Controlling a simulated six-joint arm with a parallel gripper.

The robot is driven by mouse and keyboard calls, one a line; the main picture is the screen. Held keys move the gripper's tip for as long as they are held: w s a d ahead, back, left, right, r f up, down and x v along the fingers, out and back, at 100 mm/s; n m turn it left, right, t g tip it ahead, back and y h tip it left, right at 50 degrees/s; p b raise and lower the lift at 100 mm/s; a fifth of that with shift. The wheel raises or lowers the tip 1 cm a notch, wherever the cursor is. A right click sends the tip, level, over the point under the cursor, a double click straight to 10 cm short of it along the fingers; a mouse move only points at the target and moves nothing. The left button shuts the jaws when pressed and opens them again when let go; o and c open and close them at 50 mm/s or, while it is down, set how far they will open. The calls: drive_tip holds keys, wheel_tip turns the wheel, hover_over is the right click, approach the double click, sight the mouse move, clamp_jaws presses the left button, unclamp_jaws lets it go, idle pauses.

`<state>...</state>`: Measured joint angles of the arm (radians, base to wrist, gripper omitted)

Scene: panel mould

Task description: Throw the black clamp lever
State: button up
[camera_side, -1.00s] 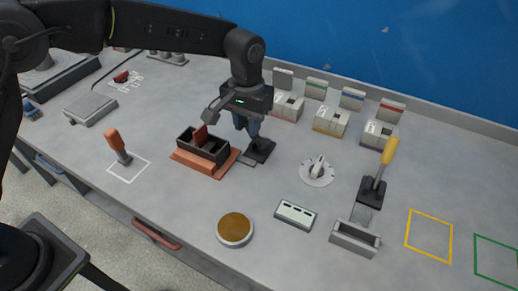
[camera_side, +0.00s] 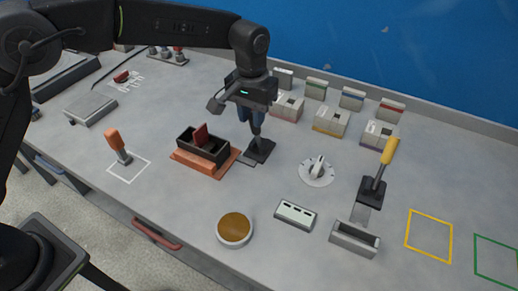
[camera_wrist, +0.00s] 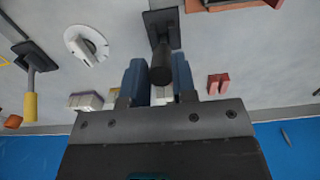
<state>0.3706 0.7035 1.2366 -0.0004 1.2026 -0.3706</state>
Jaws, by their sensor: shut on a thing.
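The black clamp lever (camera_side: 257,135) stands up from its dark square base (camera_side: 260,151) on the bench, right of the mould box. My gripper (camera_side: 252,117) is above this base with its blue fingers around the lever's upper part. In the wrist view the dark lever (camera_wrist: 160,68) sits between the two fingers of my gripper (camera_wrist: 158,85), shut on it. The fingers hide the lever's top in the side view. The dark mould box (camera_side: 203,150) rests on a terracotta base (camera_side: 181,158), with a red piece (camera_side: 201,134) upright in it.
A yellow-handled lever (camera_side: 388,153) stands at the right, and a white dial (camera_side: 317,171) lies between. An orange-handled tool (camera_side: 114,139) stands at the left. Several small bins (camera_side: 331,120) line the back by the blue wall. A round amber dish (camera_side: 235,227) is in front.

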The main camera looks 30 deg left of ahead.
drive_tip(key=shift+w+r, duration=0.2)
drive_tip(key=shift+w, duration=0.05)
drive_tip(key=shift+w+r, duration=0.15)
drive_tip(key=shift+w, duration=0.5)
drive_tip(key=shift+w+r, duration=0.1)
drive_tip(key=shift+w, duration=1.55)
